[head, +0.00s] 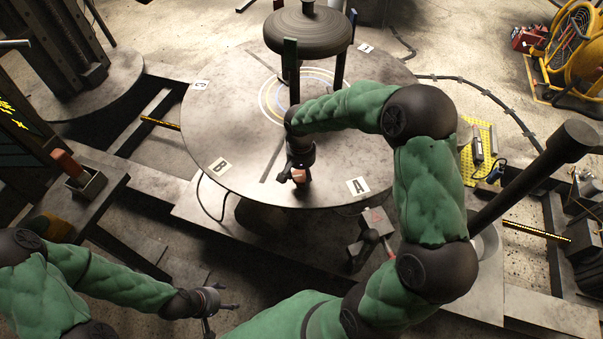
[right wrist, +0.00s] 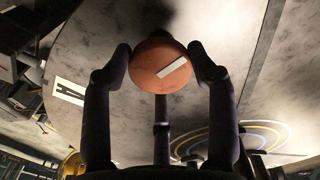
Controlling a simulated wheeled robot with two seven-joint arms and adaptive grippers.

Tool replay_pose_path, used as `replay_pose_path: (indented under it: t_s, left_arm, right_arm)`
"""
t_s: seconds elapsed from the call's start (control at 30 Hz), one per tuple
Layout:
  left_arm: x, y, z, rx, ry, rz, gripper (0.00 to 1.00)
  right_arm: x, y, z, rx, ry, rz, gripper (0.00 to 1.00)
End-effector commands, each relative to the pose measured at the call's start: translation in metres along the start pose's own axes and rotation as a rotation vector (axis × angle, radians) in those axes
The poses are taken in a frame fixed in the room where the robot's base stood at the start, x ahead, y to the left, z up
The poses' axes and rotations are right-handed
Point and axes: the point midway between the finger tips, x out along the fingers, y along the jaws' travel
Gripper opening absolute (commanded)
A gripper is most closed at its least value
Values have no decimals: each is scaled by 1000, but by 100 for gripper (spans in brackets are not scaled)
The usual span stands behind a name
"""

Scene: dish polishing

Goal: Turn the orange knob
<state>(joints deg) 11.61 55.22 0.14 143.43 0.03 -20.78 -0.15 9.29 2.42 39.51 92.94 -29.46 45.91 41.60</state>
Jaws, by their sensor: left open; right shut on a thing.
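The orange knob (right wrist: 160,65) is round with a white bar mark that slants up to the right in the right wrist view. In the head view, a small patch of the orange knob (head: 299,176) shows near the front of the round grey table, mostly hidden by my gripper. My right gripper (right wrist: 164,70) is shut on it, with a finger on each side and a third dark finger below it in the picture. My left gripper (head: 222,299) is open and empty at the lower left, well away from the knob.
The round grey table (head: 225,120) carries plates lettered A (head: 357,187), B (head: 220,167) and C. A dark disc (head: 310,33) stands on posts at its back. A small box with a lever (head: 372,232) stands in front. A yellow cable reel (head: 575,50) is at the far right.

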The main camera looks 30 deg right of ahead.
Motion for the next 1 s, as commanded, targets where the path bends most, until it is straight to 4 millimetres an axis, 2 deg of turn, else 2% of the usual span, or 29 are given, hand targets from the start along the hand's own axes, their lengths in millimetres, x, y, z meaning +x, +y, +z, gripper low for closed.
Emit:
replay_pose_path:
  t_s: [0.03, 0.47, 0.5, 0.53, 0.57, 1.0]
  left_arm:
    - [0, 0, 0, 0, 0, 0, 71]
    - [0, 0, 0, 0, 0, 0, 71]
    - [0, 0, 0, 0, 0, 0, 71]
    - [0, 0, 0, 0, 0, 0, 71]
    - [0, 0, 0, 0, 0, 0, 71]
    - [0, 0, 0, 0, 0, 0, 71]
  right_arm:
    - [5, 1, 6, 5, -17, 6, 25]
    - [5, 0, 7, 9, -19, 6, 25]
    - [5, 0, 7, 9, -19, 6, 69]
    - [5, 0, 7, 9, -18, 6, 78]
    - [5, 0, 6, 9, -17, 5, 82]
    - [-5, 0, 1, 9, -3, 1, 82]
